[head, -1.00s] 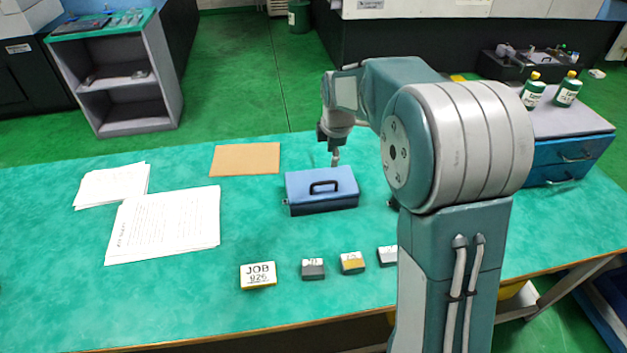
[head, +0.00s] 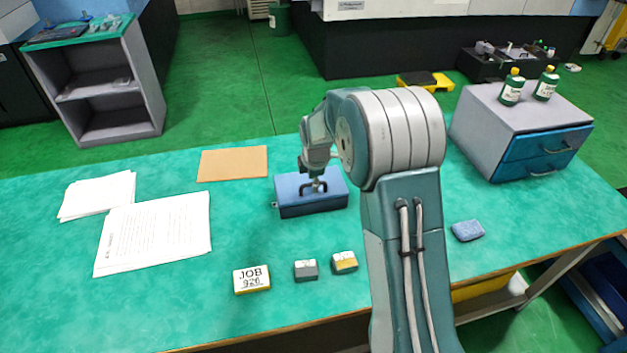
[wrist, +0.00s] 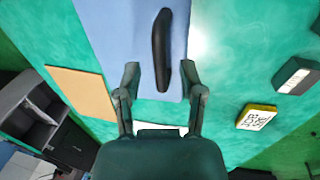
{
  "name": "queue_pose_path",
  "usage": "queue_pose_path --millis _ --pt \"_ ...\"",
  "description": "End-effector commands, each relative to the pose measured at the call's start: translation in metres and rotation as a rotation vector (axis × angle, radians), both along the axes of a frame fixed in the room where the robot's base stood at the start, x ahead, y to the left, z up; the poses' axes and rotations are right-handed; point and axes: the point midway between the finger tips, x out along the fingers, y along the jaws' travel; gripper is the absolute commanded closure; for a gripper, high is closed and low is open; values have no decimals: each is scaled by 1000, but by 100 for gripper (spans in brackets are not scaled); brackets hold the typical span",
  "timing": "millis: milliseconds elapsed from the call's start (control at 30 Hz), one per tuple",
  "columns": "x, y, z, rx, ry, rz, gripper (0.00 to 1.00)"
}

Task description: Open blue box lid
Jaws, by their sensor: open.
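The blue box (head: 311,203) stands on the green bench top with its lid (head: 290,187) shut. A black handle (wrist: 162,50) lies along the lid's top. The near end of the handle shows between the fingertips. In the head view my gripper (head: 314,180) is over the lid, close to the handle; I cannot tell whether it touches.
A brown board (head: 233,164) and white papers (head: 153,235) lie to the left. A JOB sign (head: 251,280) and small blocks (head: 306,270) stand in front. A blue cloth-like item (head: 467,230) lies right, before a drawer unit (head: 500,125) bearing two bottles.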

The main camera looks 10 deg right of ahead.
Motion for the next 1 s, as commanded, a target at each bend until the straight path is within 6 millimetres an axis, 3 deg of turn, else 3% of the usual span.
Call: queue_pose_path --millis 233,333,367,733,1000 --pt "0 -1 -1 0 -1 -1 49" --pt "0 0 -1 0 0 -1 94" --pt "0 0 -1 0 0 -1 100" --pt "2 1 0 0 -1 0 100" --pt "12 1 12 1 -5 0 100"
